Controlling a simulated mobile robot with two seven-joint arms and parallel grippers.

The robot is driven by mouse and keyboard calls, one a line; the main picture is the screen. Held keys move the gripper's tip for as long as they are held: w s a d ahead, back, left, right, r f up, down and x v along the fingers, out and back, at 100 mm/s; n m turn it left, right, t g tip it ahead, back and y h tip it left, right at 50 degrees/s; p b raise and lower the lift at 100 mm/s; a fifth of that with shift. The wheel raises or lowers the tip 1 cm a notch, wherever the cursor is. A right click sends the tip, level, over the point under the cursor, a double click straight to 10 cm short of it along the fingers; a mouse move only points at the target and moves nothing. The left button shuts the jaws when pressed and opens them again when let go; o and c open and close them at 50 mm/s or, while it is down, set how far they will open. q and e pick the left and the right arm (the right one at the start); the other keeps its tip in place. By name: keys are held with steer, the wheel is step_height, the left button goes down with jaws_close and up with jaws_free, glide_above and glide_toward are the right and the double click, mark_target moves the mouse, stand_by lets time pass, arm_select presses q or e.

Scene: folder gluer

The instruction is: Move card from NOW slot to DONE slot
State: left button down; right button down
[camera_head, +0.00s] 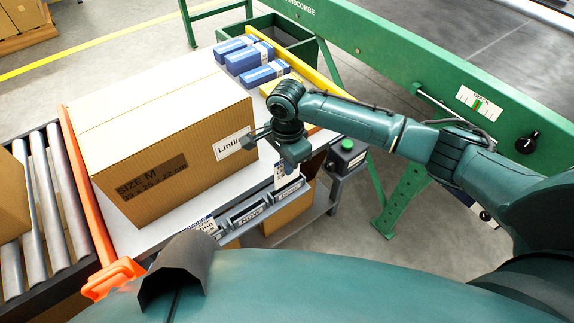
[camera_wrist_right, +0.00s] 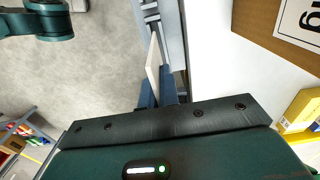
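My right gripper (camera_head: 284,160) points down over the near right edge of the table, above the rightmost of the card slots (camera_head: 288,191). A white card (camera_head: 281,176) hangs below its fingers, upright, at that slot. In the right wrist view the fingers (camera_wrist_right: 158,92) are closed around the card (camera_wrist_right: 153,60). I cannot tell whether the card's lower end is inside the slot. The middle slot (camera_head: 247,214) shows no card. Another card (camera_head: 207,225) stands at the left slot. The slot labels are too small to read surely. My left gripper is not in view.
A big carton (camera_head: 160,130) fills most of the table (camera_head: 200,207), just left of my right gripper. Blue boxes (camera_head: 264,73) lie behind it by a yellow rail. A black box with a green button (camera_head: 347,145) is to the right. A green machine (camera_head: 430,70) runs behind.

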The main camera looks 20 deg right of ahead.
steer(key=shift+f+p, duration=0.3)
steer(key=shift+p, duration=0.1)
steer(key=shift+f, duration=1.4)
steer(key=c, duration=1.6)
jaws_free()
step_height(320, 180, up, 12)
steer(key=p, duration=0.3)
steer(key=shift+r, duration=0.2)
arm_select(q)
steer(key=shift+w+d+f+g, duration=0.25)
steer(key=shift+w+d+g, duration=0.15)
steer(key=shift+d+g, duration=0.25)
arm_select(e)
steer(key=shift+r, duration=0.4)
